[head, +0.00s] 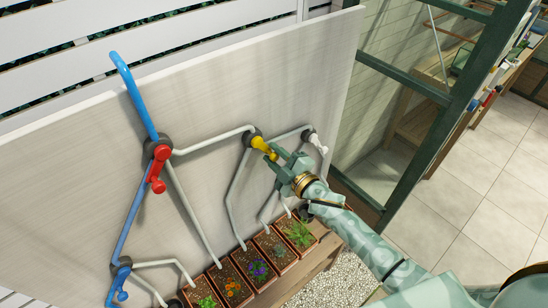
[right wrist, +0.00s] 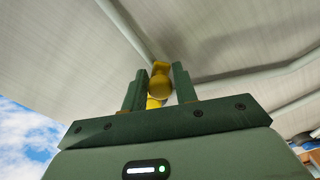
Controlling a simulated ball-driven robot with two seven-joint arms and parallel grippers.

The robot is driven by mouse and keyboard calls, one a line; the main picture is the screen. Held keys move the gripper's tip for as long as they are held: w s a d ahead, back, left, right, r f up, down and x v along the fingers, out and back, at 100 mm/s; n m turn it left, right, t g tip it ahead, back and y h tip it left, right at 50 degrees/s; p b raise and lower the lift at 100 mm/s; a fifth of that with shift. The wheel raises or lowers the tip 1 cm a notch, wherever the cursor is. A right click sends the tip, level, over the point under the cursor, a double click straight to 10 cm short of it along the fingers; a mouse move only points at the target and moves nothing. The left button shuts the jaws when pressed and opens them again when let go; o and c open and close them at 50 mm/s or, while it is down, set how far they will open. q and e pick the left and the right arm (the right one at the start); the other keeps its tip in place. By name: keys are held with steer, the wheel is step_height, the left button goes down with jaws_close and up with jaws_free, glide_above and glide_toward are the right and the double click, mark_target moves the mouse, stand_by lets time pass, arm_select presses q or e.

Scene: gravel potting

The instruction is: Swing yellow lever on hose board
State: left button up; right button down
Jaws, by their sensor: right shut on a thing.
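The hose board (head: 210,110) is a pale upright panel with pipes and coloured levers on it. The yellow lever (head: 263,146) sits on a dark round valve right of the board's middle and points down and right. My right gripper (head: 274,155) is at the lever's free end. In the right wrist view the yellow lever (right wrist: 159,82) stands between the two green fingers (right wrist: 156,92), and the gripper is shut on it. My left gripper is not in view.
A red lever (head: 157,170), a blue lever (head: 120,285) and a white lever (head: 316,142) sit on other valves nearby. Planted pots (head: 245,255) stand on a wooden bench (head: 318,262) below. A green-framed glass structure (head: 400,75) is at the right.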

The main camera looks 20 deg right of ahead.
steer(key=shift+s+a+f, duration=0.1)
steer(key=shift+a, duration=0.05)
stand_by(0.3)
steer(key=c, duration=1.3)
jaws_free()
steer(key=shift+o, duration=0.2)
steer(key=shift+a, duration=0.25)
steer(key=shift+d, duration=0.2)
steer(key=shift+s+d, duration=0.15)
steer(key=shift+s, duration=0.1)
steer(key=b+v, duration=0.1)
steer(key=v, duration=1.4)
steer(key=shift+s+b, duration=0.35)
steer(key=shift+b, duration=0.05)
